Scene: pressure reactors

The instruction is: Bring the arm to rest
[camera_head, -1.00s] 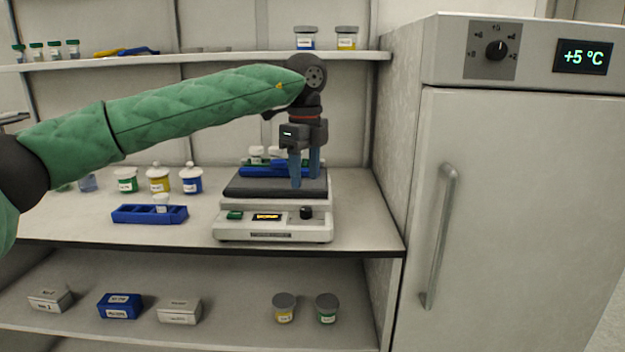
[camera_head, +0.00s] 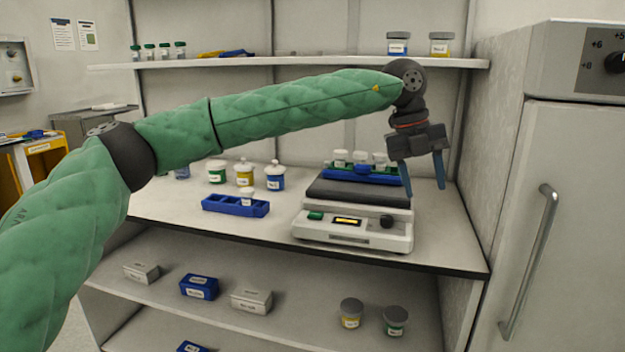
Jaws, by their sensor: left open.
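My left arm, in a green quilted sleeve, reaches across the head view from the left. Its left gripper (camera_head: 424,189) points down with its two blue fingers spread apart and nothing between them. It hangs in front of the right end of the shaker-like device (camera_head: 350,229), which has a dark top plate and a lit display. I cannot tell the exact gap between the fingers and the device. A blue rack (camera_head: 363,176) with several white-capped vessels sits on the device. My right gripper is not in view.
A blue tray (camera_head: 222,204) with one white-capped vessel and several lidded jars (camera_head: 275,178) stand on the worktop (camera_head: 165,203). An upper shelf (camera_head: 300,61) runs behind the arm. A fridge (camera_head: 570,200) stands at the right. Boxes and two jars are on the lower shelf (camera_head: 190,300).

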